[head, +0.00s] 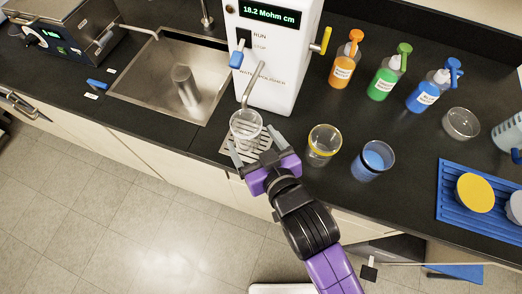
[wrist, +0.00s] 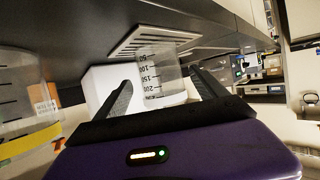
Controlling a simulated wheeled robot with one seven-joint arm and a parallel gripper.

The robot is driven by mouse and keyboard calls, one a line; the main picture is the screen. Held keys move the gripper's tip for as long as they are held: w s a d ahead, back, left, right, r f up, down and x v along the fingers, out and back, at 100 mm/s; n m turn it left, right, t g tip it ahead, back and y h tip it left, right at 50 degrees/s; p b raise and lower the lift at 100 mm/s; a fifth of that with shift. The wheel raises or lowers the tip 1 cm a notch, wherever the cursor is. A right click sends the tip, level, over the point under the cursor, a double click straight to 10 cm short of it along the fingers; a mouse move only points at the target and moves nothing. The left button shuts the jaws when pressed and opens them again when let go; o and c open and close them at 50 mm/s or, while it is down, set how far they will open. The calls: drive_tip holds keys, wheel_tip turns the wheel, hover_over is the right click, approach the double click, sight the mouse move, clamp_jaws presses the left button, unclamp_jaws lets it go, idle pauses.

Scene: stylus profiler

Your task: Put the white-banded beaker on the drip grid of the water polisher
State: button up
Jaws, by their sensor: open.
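A clear beaker (head: 246,126) with a pale rim stands upright on the slatted drip grid (head: 252,155), under the spout of the white water polisher (head: 279,62). My gripper (head: 253,142) is at the grid's front edge, with its fingers open on either side of the beaker. In the wrist view, the beaker (wrist: 160,86) shows black graduations between my open fingers (wrist: 161,78), with gaps beside it. The grid (wrist: 138,39) touches its base there.
A yellow-banded beaker (head: 323,145) and a blue beaker (head: 373,160) stand just right of my gripper. A sink (head: 150,85) lies left. Orange, green and blue bottles (head: 345,62) stand behind right. A blue tray (head: 450,208) lies far right.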

sight(253, 140)
drive_tip(key=v, duration=0.5)
drive_tip(key=shift+d, duration=0.1)
drive_tip(key=shift+m+h, duration=0.4)
drive_tip(key=s+d, duration=0.1)
drive_tip(key=s+d+f, duration=0.1)
drive_tip(key=d, duration=0.1)
drive_tip(key=s+d+f, duration=0.1)
drive_tip(key=d, duration=0.1)
drive_tip(key=shift+s, duration=0.15)
drive_tip(key=s+d+r+m+t+h, duration=0.1)
drive_tip(key=s+d+r+m+h, duration=0.1)
drive_tip(key=s+d, duration=0.5)
drive_tip(key=s+d+r+m+t+h, duration=0.1)
drive_tip(key=s+d+r+m+h, duration=0.1)
drive_tip(key=s+d, duration=0.5)
drive_tip(key=s, duration=0.5)
drive_tip(key=shift+s+d+r+t+h, duration=0.15)
drive_tip(key=shift+d+r+t+h, duration=0.15)
drive_tip(key=shift+d+r+h, duration=0.1)
